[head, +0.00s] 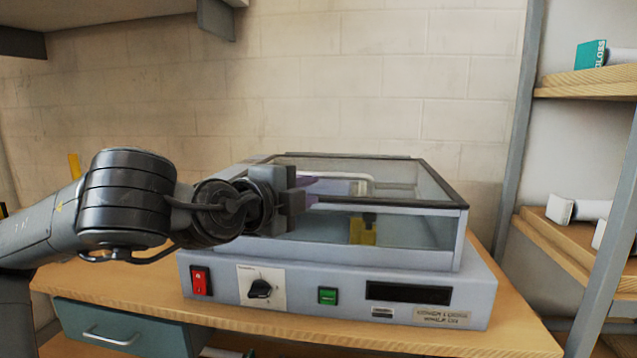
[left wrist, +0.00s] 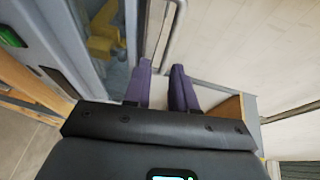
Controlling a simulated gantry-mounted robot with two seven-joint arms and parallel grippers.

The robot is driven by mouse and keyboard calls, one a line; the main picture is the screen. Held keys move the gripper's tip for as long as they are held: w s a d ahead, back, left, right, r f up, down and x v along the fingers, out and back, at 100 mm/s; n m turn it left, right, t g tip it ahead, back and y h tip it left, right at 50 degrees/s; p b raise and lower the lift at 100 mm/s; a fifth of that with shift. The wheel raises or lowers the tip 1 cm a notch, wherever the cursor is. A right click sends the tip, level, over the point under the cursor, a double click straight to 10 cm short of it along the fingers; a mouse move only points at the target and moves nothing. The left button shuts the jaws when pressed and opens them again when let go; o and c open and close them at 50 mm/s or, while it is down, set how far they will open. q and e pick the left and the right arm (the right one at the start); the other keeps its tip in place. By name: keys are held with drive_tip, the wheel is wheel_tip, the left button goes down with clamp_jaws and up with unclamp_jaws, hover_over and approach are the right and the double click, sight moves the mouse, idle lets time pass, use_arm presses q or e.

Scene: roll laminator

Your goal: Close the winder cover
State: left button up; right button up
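The winder cover (head: 425,182), a clear panel with a dark frame, lies over the top of the grey laminator (head: 460,285) in the head view. It looks down or nearly down; I cannot tell whether it is fully seated. My left gripper (head: 318,187) is at the cover's left front part, its purple fingertips partly hidden by its dark body. In the left wrist view the two purple fingers (left wrist: 160,88) stand apart with a gap between them, beside the machine. I cannot tell whether they touch the cover. My right gripper is not in view.
The laminator stands on a wooden bench (head: 420,343). Its front has a red switch (head: 201,281), a black knob (head: 260,289) and a green button (head: 327,296). A yellow part (head: 362,231) shows inside. A shelf rack (head: 585,90) stands at right, a block wall behind.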

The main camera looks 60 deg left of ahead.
use_arm(q)
drive_tip(key=v, duration=0.4)
drive_tip(key=shift+a+r+p, duration=0.1)
drive_tip(key=shift+r+p, duration=0.1)
drive_tip(key=shift+p, duration=0.1)
drive_tip(key=shift+w, duration=0.15)
